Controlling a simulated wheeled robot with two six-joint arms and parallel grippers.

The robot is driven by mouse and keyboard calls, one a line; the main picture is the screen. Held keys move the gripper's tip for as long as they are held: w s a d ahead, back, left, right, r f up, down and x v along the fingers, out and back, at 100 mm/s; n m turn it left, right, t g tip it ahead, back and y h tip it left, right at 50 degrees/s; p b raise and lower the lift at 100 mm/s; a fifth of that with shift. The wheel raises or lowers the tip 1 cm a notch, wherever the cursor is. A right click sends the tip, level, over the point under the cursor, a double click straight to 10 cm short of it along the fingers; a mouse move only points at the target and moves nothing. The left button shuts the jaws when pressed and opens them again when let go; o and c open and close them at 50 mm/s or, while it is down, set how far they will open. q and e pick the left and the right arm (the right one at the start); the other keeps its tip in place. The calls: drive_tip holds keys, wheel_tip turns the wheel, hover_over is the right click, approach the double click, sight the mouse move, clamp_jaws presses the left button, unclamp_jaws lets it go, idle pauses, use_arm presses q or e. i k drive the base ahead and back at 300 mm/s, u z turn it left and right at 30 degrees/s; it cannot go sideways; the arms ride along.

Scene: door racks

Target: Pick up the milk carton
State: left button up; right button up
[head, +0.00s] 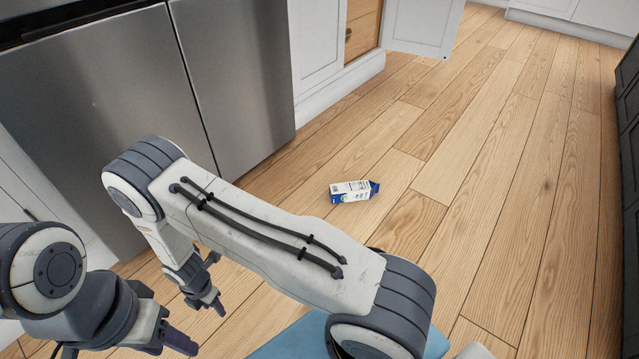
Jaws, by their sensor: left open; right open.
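The milk carton (354,191) lies on its side on the wooden floor, near the middle of the head view. It is white with blue ends and dark print. My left gripper (174,346) is open at the lower left, partly cut by the picture's edge. My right gripper (207,304) is open and empty, just above and to the right of the left one. Its arm comes in from the lower right and crosses in front. Both grippers are well apart from the carton, to its lower left.
A steel fridge (235,75) stands at the upper left, beside white cabinets (318,40). One cabinet door (424,25) stands open, showing a wooden inside. Dark cabinetry (629,130) lines the right edge. The wooden floor (510,190) around and right of the carton is clear.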

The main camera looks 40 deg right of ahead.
sight(358, 190)
drive_tip(key=i, duration=0.7)
drive_tip(key=z, duration=0.6)
drive_tip(key=i, duration=0.65)
drive_tip(key=z, duration=1)
drive_tip(key=i, duration=0.3)
drive_tip(key=z, duration=0.3)
